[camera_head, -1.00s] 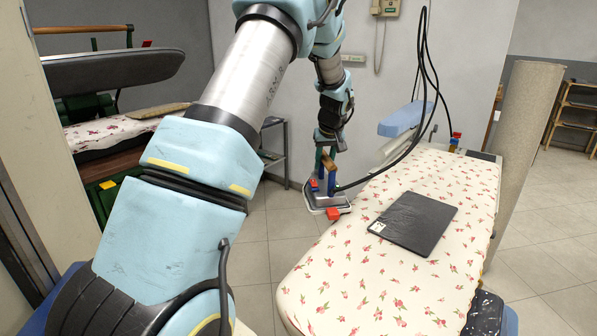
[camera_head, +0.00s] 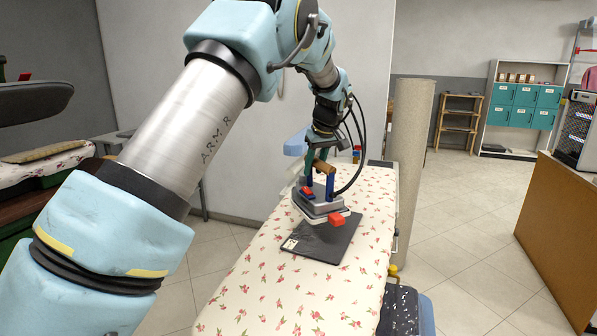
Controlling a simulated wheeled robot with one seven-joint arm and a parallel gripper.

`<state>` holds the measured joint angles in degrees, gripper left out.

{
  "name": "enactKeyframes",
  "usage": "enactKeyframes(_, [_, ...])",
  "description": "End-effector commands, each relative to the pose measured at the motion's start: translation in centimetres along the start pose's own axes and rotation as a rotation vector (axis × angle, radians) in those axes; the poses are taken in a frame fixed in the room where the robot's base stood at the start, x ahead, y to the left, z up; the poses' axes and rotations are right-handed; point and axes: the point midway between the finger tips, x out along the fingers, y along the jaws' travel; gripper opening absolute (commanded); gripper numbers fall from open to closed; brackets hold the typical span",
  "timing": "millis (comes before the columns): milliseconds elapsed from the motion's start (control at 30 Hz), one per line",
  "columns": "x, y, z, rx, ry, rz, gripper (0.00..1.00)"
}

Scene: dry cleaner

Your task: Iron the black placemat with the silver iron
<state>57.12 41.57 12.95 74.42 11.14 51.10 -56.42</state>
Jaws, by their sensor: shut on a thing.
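The black placemat (camera_head: 327,246) lies flat on the floral ironing board (camera_head: 262,283), with a small pale label at its near left corner. The silver iron (camera_head: 312,208) is over the far part of the placemat and hides some of it. I cannot tell whether its soleplate touches the cloth. The iron has a brown handle, blue posts and red parts. My gripper (camera_head: 320,165) is above the iron, shut on its handle. A black cable runs up from the iron beside my arm.
A tall beige roll (camera_head: 410,150) stands close to the right of the board. A wooden counter (camera_head: 560,235) is further right. Teal lockers (camera_head: 522,105) and a wooden shelf (camera_head: 458,122) stand at the back. Open tiled floor lies between board and counter.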

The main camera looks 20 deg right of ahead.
Motion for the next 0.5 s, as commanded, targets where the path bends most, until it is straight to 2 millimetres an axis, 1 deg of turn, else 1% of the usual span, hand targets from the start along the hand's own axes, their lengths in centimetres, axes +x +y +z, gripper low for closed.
enactKeyframes(33, [-0.7, 0.3, -0.3, -0.001, 0.01, 0.007, 0.0])
enactKeyframes(167, [-0.6, 0.5, -0.1, 0.0, 0.009, 0.008, 0.0])
enactKeyframes(367, [0.1, 0.5, 0.2, 0.0, 0.009, 0.007, 0.0])
enactKeyframes(500, [1.0, 0.5, 0.5, 0.0, 0.009, 0.007, 0.0])
